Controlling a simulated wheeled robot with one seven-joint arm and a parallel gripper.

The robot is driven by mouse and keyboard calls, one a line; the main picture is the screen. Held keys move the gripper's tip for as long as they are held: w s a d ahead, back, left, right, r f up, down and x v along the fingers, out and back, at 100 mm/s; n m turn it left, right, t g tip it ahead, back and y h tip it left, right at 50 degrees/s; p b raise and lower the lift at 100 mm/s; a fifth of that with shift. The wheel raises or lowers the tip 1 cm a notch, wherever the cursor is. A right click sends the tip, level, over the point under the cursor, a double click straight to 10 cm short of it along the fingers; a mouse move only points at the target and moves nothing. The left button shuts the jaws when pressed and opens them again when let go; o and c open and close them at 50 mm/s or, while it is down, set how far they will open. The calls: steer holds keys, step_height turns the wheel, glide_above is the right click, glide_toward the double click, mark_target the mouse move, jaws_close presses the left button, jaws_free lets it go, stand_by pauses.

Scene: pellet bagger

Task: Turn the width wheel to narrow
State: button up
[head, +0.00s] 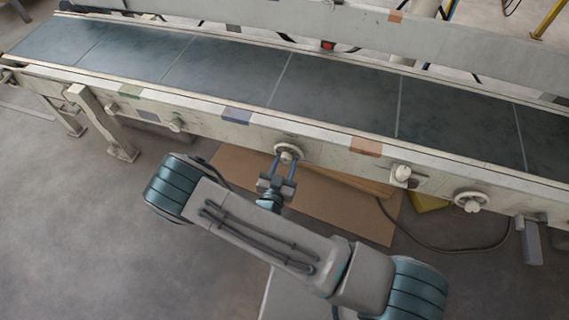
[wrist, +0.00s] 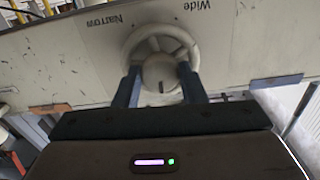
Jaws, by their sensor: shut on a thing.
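The width wheel (head: 288,152) is a pale round handwheel with a hub on the front rail of the conveyor. In the wrist view the wheel (wrist: 161,45) shows close up, below the printed words "Narrow" (wrist: 103,24) and "Wide" (wrist: 193,12). A dark mark on the hub points downward in that view. My gripper (head: 283,165) reaches the wheel from the front. In the wrist view my gripper (wrist: 160,82) has one finger on each side of the hub and is shut on it. The fingers hide the lower sides of the wheel.
A dark conveyor belt (head: 235,68) runs behind the rail. Another wheel (head: 470,201) and a knob (head: 402,173) sit on the rail to the right, and a smaller knob (head: 177,125) to the left. A brown sheet (head: 340,213) and a cable lie on the floor below.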

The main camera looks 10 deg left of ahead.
steer(key=m+p, duration=0.2)
steer(key=m, duration=0.1)
steer(key=shift+r, duration=0.15)
steer(key=m+p, duration=0.2)
steer(key=m, duration=0.2)
steer(key=shift+m, duration=0.3)
steer(key=m+p, duration=0.1)
steer(key=m, duration=0.2)
steer(key=shift+m, duration=0.3)
steer(key=m+p, duration=0.1)
steer(key=m, duration=0.2)
steer(key=shift+a+m, duration=0.1)
steer(key=shift+m, duration=0.2)
steer(key=m+p, duration=0.1)
steer(key=m, duration=0.2)
steer(key=shift+m, duration=0.3)
steer(key=m+p, duration=0.1)
steer(key=m, duration=0.2)
steer(key=shift+m, duration=0.3)
steer(key=m+p, duration=0.1)
steer(key=m, duration=0.2)
steer(key=shift+m, duration=0.3)
steer(key=shift+m+p, duration=0.4)
steer(key=shift+m, duration=1.3)
